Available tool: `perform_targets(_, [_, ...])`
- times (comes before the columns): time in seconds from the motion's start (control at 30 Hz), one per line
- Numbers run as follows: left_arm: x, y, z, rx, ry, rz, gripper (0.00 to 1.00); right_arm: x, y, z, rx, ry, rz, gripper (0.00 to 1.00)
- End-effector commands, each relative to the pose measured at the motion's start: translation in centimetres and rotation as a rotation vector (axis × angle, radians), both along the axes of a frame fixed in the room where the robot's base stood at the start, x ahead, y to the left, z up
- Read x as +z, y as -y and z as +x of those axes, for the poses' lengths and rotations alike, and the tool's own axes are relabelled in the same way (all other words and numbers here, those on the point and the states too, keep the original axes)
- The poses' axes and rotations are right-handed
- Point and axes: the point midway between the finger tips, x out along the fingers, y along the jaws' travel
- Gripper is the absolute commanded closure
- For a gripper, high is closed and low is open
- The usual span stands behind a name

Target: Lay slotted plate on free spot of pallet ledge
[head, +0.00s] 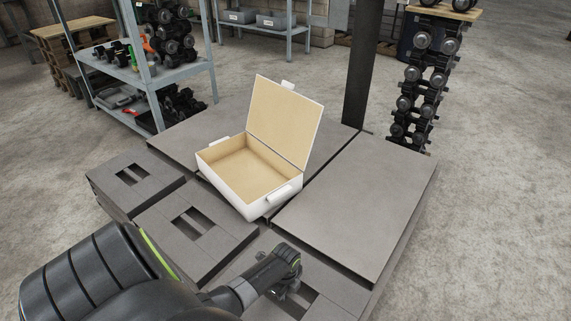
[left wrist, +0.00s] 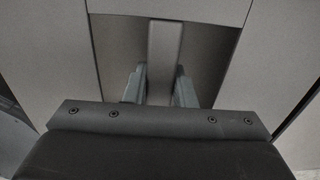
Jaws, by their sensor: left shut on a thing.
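A grey slotted plate (head: 340,294) lies at the front right of the low grey platform, partly hidden by my left arm. My left gripper (head: 290,286) is over its slots. In the left wrist view my left gripper (left wrist: 159,88) has its fingers on both sides of the narrow bar between the two slots of the plate (left wrist: 205,25), shut on it. Whether the plate is lifted cannot be told. Two other slotted plates, one at the left (head: 150,188) and one in the middle (head: 222,236), lie beside it. My right gripper is not in view.
An open white case (head: 232,186) with a tan, empty inside stands mid-platform, lid up. A broad bare grey slab (head: 365,205) lies to its right, another (head: 195,135) behind it. A dark post (head: 360,65), a loaded shelf (head: 180,80) and a dumbbell-like stack (head: 415,90) stand behind.

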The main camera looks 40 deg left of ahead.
Motion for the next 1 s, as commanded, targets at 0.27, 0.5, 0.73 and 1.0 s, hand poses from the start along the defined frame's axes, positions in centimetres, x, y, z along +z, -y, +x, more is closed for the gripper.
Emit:
perform_targets(0.27, [0.1,0.0,0.4,-0.002,0.009,0.001,1.00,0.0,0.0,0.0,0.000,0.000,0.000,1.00])
perform_targets(0.5, [0.1,0.0,0.4,-0.002,0.009,0.000,1.00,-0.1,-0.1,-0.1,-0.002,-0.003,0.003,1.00])
perform_targets(0.73, [-0.3,0.0,0.4,-0.002,0.009,0.000,1.00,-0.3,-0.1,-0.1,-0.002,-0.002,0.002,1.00])
perform_targets(1.0, [-1.1,0.0,0.5,-0.002,0.010,0.000,1.00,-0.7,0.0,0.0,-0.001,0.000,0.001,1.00])
